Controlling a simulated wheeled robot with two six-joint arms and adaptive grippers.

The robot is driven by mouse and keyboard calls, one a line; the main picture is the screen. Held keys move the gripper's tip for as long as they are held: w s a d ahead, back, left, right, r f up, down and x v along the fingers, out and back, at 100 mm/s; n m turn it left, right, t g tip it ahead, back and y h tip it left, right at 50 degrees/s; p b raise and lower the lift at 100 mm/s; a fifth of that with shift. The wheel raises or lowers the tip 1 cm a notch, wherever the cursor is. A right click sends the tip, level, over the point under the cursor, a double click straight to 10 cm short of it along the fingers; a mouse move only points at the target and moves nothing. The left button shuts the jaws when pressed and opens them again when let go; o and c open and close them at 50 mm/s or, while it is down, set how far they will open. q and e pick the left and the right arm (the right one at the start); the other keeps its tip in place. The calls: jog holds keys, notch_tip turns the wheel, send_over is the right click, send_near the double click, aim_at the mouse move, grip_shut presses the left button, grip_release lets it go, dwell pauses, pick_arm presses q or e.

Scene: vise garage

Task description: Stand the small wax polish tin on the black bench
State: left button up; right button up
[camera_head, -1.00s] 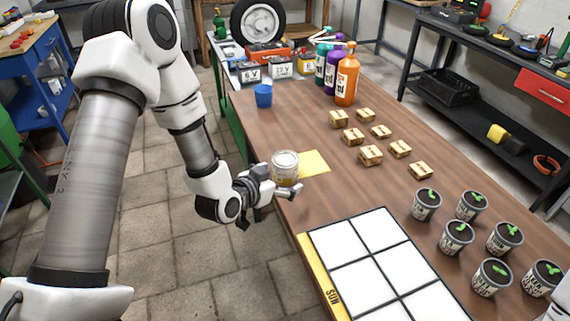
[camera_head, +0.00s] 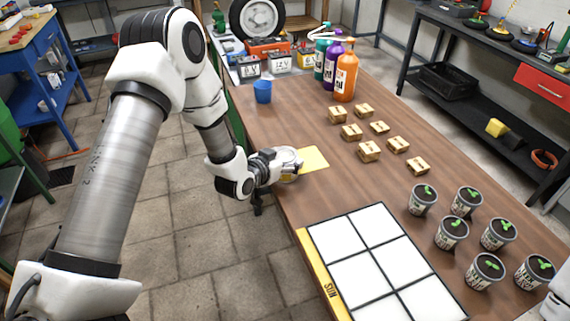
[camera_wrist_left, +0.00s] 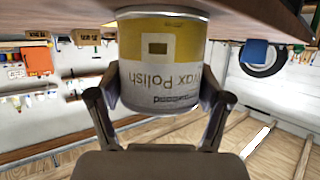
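The small wax polish tin (camera_head: 289,164) is at the left edge of the brown wood-topped table, beside a yellow square. In the left wrist view the tin (camera_wrist_left: 162,65) has a yellow and white label, upside down in the picture. My left gripper (camera_head: 291,172) is at the tin, its two fingers (camera_wrist_left: 160,105) on either side and closed against it. The tin's base is at the tabletop; I cannot tell whether it touches. The black bench (camera_head: 465,45) stands across the aisle at the right. My right gripper is out of view.
The black bench carries tools on top and a black crate (camera_head: 446,84) below.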

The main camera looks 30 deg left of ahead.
aim_at(285, 154)
pick_arm(q)
jog(key=c, duration=0.7)
jog(key=shift+w+r, duration=0.1)
jog(key=shift+r, duration=0.5)
notch_tip(285, 154, up, 2)
jog(key=shift+r, duration=0.25)
jog(key=s+d, duration=0.1)
jog(key=s, duration=0.2)
jog(key=s+d+b, duration=0.1)
jog(key=s+d, duration=0.1)
jog(key=s, duration=0.1)
jog(key=s+d+b, duration=0.1)
jog(key=s, duration=0.2)
jog(key=shift+s+d+r, duration=0.1)
jog(key=shift+d+r, duration=0.1)
jog(key=shift+d, duration=0.05)
jog(key=s+p, duration=0.1)
jog(key=p, duration=0.1)
jog(key=s+d+p, duration=0.1)
jog(key=s+p, duration=0.1)
jog(key=p, duration=0.1)
jog(key=s+d+r+p, duration=0.1)
jog(key=s+p, duration=0.1)
jog(key=p, duration=0.1)
jog(key=shift+s+d, duration=0.2)
jog(key=shift+d, duration=0.05)
